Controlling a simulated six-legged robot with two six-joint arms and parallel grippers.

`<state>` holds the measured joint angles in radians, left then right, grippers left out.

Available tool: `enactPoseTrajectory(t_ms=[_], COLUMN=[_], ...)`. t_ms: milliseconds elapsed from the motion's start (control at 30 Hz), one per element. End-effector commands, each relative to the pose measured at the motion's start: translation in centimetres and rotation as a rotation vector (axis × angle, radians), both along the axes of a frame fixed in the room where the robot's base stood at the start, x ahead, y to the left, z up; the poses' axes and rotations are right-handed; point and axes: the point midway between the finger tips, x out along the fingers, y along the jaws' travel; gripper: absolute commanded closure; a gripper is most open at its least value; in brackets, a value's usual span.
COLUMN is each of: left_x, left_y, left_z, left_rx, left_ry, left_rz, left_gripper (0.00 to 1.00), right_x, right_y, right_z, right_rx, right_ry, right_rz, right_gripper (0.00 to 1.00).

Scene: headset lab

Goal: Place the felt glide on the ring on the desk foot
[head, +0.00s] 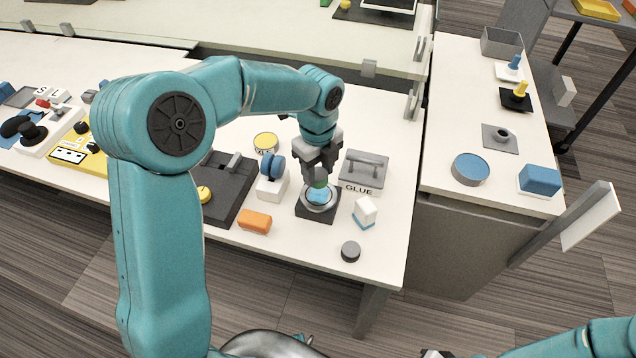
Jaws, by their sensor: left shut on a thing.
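My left gripper (319,177) points down, shut on a small greenish rounded piece (320,184). The piece is over a silver round dish (306,203) with a light-blue middle, on a dark square base. I cannot tell whether the piece touches the dish. A small grey disc (350,251), possibly the felt glide, lies near the table's front edge. A grey square plate with a raised ring (500,137), possibly the desk foot, sits on the right-hand counter. My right gripper (437,353) barely shows at the bottom edge; its jaws cannot be read.
A grey tray marked GLUE (364,172) stands just right of my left gripper. An orange block (255,222), a white block with a blue base (365,212) and a blue roller on a white stand (272,178) are close by. A blue-topped round tin (470,169) is on the right counter.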

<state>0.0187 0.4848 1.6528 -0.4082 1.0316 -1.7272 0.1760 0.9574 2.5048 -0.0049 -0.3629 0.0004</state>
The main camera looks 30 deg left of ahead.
Motion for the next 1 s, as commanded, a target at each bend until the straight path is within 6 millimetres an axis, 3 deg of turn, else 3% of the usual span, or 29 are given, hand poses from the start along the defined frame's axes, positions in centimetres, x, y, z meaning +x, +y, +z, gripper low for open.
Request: enactPoseTrajectory(t_ms=[300,733,767,833,1000], left_x=[0.0,0.0,0.0,0.0,0.0], left_y=[0.0,0.0,0.0,0.0,0.0], left_z=[-4.3,-5.1,-5.1,-5.0,-5.0], left_rx=[0.0,0.0,0.0,0.0,0.0], left_ry=[0.003,0.0,0.0,0.0,0.0], left_rz=[0.0,0.0,0.0,0.0,0.0], left_gripper=[0.84,0.84,0.52,0.3,0.3], right_x=[0.0,0.0,0.0,0.0,0.0], right_y=[0.0,0.0,0.0,0.0,0.0], right_z=[-0.4,-0.7,-0.6,-0.6,-0.6], right_rx=[0.0,0.0,0.0,0.0,0.0], right_ry=[0.0,0.0,0.0,0.0,0.0], right_rz=[0.0,0.0,0.0,0.0,0.0], right_gripper=[1.0,1.0,1.0,1.0,1.0])
